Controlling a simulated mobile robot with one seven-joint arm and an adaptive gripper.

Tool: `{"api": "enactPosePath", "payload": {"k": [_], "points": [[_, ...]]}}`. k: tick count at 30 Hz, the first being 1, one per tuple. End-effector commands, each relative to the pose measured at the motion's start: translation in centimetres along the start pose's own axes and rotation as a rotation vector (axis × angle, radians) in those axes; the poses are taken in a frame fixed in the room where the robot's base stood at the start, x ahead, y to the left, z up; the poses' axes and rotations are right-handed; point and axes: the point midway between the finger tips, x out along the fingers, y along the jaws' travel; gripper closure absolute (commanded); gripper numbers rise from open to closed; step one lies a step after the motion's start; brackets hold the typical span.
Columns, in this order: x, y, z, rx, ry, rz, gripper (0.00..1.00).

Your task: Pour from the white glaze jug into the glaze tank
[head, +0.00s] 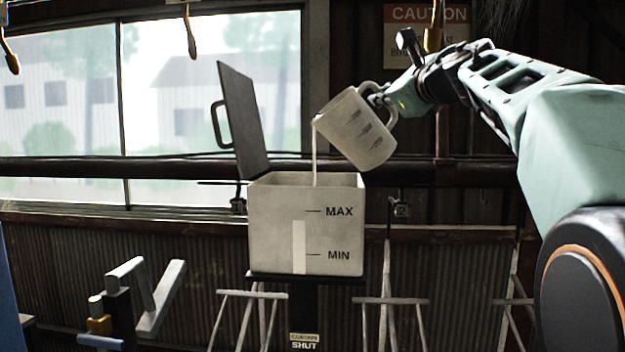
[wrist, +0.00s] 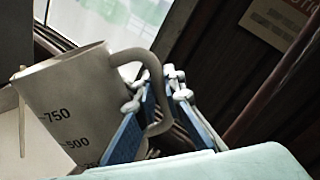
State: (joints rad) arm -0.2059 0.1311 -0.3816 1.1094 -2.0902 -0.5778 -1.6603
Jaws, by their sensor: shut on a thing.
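The white glaze jug (head: 357,130) is tilted to the left above the glaze tank, and a thin white stream (head: 314,155) falls from its lip into the tank opening. My gripper (head: 384,97) is shut on the jug's handle at its right side. In the wrist view the jug (wrist: 75,95) shows markings such as 750 and 500, with its handle between the fingers of my gripper (wrist: 160,105).
Hooks (head: 190,35) hang from above at the upper left. A dark rail (head: 440,185) runs behind the tank. Pale stands (head: 390,302) and a bracket-like frame (head: 150,295) are below. A sign reading SHUT (head: 304,342) sits under the tank.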

Motion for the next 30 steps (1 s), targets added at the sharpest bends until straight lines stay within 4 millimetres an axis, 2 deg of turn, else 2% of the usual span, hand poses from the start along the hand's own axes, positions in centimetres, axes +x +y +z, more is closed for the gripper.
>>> {"api": "enactPosePath", "payload": {"k": [1, 30], "points": [[-0.24, -0.41, 0.54, -0.010, -0.007, -0.009, 1.00], [-0.23, -0.23, 0.96, -0.082, -0.006, -0.009, 1.00]]}}
